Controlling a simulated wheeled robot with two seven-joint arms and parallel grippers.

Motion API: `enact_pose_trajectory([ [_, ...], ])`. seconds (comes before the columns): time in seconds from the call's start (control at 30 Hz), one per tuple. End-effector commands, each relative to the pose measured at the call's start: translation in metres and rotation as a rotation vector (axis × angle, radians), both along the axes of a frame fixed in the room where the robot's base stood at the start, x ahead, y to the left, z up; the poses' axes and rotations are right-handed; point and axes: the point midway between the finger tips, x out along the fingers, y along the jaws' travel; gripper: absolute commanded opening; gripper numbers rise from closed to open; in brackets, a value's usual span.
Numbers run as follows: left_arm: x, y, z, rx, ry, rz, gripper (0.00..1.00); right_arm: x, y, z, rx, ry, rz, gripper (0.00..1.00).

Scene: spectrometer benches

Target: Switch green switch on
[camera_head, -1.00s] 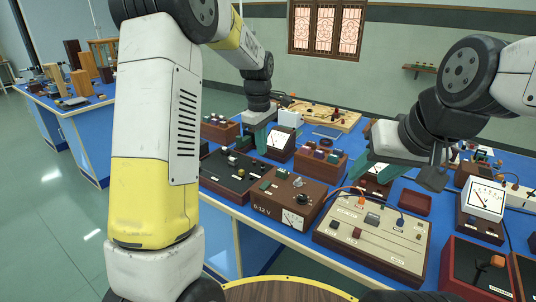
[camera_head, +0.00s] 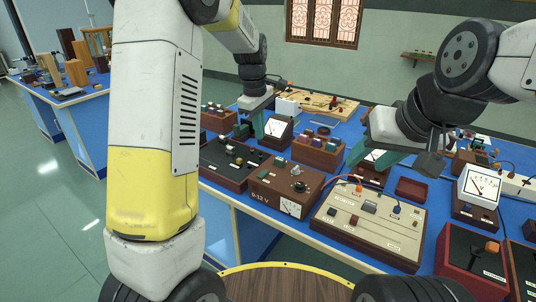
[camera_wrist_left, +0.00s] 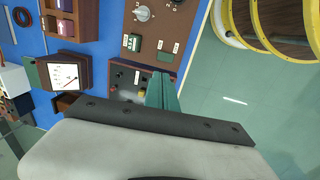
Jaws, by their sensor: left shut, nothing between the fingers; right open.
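A brown box marked 0-12 V (camera_head: 285,187) stands near the bench's front edge, with a dark knob, a dial and small green parts on top. One green switch (camera_head: 264,174) is on its top; a green switch also shows on the brown panel in the left wrist view (camera_wrist_left: 133,42). Its position is too small to tell. My right gripper (camera_head: 376,155) is open and empty.
A white-faced meter (camera_head: 276,128) and a brown box with several coloured parts (camera_head: 320,150) stand behind. A beige panel with wires (camera_head: 368,222) is to the right. Open floor is at the left.

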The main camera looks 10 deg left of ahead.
Motion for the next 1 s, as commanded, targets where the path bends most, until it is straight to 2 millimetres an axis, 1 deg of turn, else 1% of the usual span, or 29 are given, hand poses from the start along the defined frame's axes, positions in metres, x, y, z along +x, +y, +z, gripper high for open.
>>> enact_pose_trajectory([
  [0.17,0.000,0.000,-0.002,0.001,0.002,0.000,0.00,0.000,0.000,0.000,0.000,0.000,0.000,0.44],
  [0.27,0.001,0.000,-0.010,0.001,0.004,0.000,0.00,0.000,0.000,0.000,0.000,0.000,0.000,0.44],
  [0.37,0.002,-0.001,-0.025,0.002,0.006,0.001,0.00,0.000,0.000,0.000,0.000,0.000,0.000,0.44],
  [0.6,0.008,-0.005,-0.077,0.001,0.006,0.001,0.00,0.000,0.000,0.000,0.000,0.000,0.000,0.44],
  [0.8,0.013,-0.007,-0.114,0.001,0.005,0.000,0.00,0.000,0.000,0.000,0.000,0.000,0.000,0.44],
  [0.9,0.015,-0.008,-0.127,0.001,0.003,-0.001,0.00,0.000,0.000,0.000,0.000,0.000,0.000,0.44],
  [1.0,0.016,-0.009,-0.134,0.000,0.002,0.000,0.00,0.000,0.000,0.000,0.000,0.000,0.000,0.44],
])
